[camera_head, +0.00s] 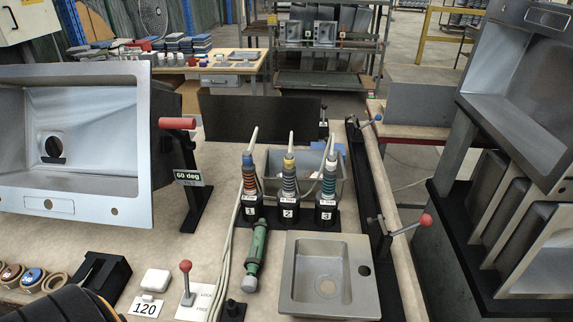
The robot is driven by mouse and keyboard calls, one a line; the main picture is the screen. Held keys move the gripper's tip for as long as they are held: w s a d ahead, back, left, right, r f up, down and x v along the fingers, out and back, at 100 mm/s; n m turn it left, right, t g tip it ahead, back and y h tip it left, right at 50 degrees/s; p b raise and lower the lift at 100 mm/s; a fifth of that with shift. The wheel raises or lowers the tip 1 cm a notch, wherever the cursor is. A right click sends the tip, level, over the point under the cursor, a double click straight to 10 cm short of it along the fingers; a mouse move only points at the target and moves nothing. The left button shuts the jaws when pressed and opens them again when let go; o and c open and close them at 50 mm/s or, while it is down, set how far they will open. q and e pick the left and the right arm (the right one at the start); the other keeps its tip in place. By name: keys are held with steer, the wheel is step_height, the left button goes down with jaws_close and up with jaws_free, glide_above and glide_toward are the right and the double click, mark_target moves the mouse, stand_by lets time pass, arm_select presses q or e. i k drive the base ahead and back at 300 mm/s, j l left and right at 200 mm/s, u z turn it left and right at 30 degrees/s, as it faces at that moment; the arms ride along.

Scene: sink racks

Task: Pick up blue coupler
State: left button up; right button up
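No part is labelled as a coupler. The blue candidates are a blue-topped upright tool (248,172) in the black stand marked 1, and a small round piece with a blue centre (33,276) at the lower left. I cannot tell which is the blue coupler. The blue-topped tool stands left of a yellow-banded tool (289,175) and a teal-banded tool (329,180). The blue-centred piece lies between similar brown and tan rings. A dark rounded part at the bottom left edge may be mine. No gripper fingers are visible.
A large steel sink (75,145) stands left, and a small sink (325,275) lies front centre. A green cylinder tool (257,250), cables, a red-knobbed lever (186,280) and a black block (103,275) crowd the front. A rail (375,190) with red-knobbed clamp borders the right.

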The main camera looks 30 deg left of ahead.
mark_target(247, 159)
steer(key=u, duration=1.35)
steer(key=k+u, duration=0.25)
steer(key=k+j, duration=0.05)
